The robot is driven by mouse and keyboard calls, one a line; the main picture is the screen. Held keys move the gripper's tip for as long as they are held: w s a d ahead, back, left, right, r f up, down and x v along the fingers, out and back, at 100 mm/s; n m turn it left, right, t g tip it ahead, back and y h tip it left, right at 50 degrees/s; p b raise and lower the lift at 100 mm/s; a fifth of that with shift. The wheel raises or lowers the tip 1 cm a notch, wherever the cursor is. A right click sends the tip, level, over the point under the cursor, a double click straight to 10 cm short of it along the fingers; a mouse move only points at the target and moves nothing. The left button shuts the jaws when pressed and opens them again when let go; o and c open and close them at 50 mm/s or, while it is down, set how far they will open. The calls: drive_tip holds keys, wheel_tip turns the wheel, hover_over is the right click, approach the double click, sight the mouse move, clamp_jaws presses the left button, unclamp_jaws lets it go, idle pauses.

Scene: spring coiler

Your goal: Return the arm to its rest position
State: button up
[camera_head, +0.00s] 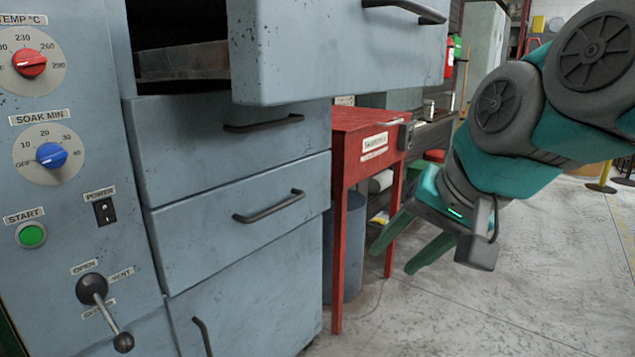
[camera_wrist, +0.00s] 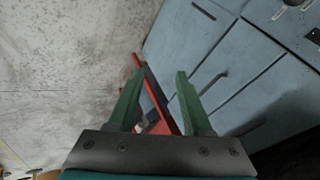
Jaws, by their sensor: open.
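My gripper (camera_head: 391,252) hangs from my teal arm at the right of the head view, tilted down and to the left. Its two green fingers are apart with nothing between them. In the wrist view the open gripper (camera_wrist: 157,85) shows with the floor, the red table and the blue-grey cabinet beyond it. In the head view the gripper is in front of and to the right of the red table (camera_head: 352,130), apart from the cabinet drawers.
The blue-grey cabinet (camera_head: 235,185) fills the left. Its top drawer (camera_head: 340,50) is pulled out. Its panel has a red knob (camera_head: 30,62), a blue knob (camera_head: 50,155) and a lever (camera_head: 92,289). A blue bin (camera_head: 347,245) stands beneath the table. Concrete floor (camera_head: 520,290) at right is clear.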

drive_tip(key=s+d+f+n+g+h, duration=0.1)
drive_tip(key=s+f+g, duration=0.1)
drive_tip(key=s+f, duration=0.4)
drive_tip(key=s+d+f+n+g+h, duration=0.1)
drive_tip(key=s+f, duration=0.5)
drive_tip(key=f, duration=0.7)
drive_tip(key=s+d+f+n+g+h, duration=0.1)
drive_tip(key=s+f+g, duration=0.3)
drive_tip(key=f, duration=0.5)
drive_tip(key=shift+s+d+f+n+h, duration=0.15)
drive_tip(key=shift+s+d+n+h, duration=0.2)
drive_tip(key=shift+s+d, duration=0.5)
